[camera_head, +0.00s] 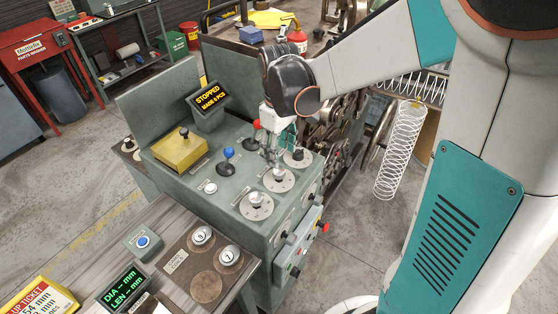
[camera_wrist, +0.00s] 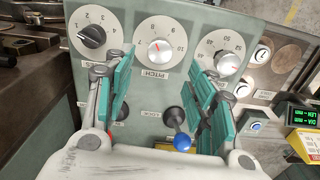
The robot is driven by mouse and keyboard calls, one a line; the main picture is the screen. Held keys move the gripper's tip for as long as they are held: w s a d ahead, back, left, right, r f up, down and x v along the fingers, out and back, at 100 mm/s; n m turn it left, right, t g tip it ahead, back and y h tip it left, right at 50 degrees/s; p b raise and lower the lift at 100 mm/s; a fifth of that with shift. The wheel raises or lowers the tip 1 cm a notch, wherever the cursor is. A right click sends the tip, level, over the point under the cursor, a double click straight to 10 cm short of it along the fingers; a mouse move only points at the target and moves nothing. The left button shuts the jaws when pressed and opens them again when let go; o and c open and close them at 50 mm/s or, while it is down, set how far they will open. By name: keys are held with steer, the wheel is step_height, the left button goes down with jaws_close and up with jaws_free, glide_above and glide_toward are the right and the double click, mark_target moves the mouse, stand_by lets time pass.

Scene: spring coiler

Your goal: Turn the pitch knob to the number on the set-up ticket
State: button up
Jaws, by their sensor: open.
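The pitch knob (camera_wrist: 161,50) is a silver knob on a round white dial labelled PITCH, the middle one of three dials in the wrist view. A red mark shows on it; its exact reading is too small to tell. In the head view it is the middle dial (camera_head: 279,177) on the green console. My gripper (camera_wrist: 161,62) is open, its teal fingers apart on either side of the pitch dial's lower part, with nothing between them. It also shows above the console in the head view (camera_head: 272,152). The yellow set-up ticket (camera_head: 38,299) is cut off at lower left; its pitch number is not readable.
A black-knob dial (camera_wrist: 92,36) and another silver dial (camera_wrist: 227,64) flank the pitch dial. A blue-ball lever (camera_wrist: 182,141) stands close by the fingers. A display (camera_head: 211,97) reads STOPPED.

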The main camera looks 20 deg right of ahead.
steer(key=shift+r, duration=2.45)
steer(key=s+f+m+t+b, duration=0.4)
steer(key=s+b, duration=0.5)
steer(key=s, duration=0.6)
steer(key=m+t, duration=0.2)
steer(key=t, duration=0.1)
steer(key=shift+s, duration=0.15)
steer(key=shift+d+f, duration=0.1)
steer(key=shift+c, duration=0.6)
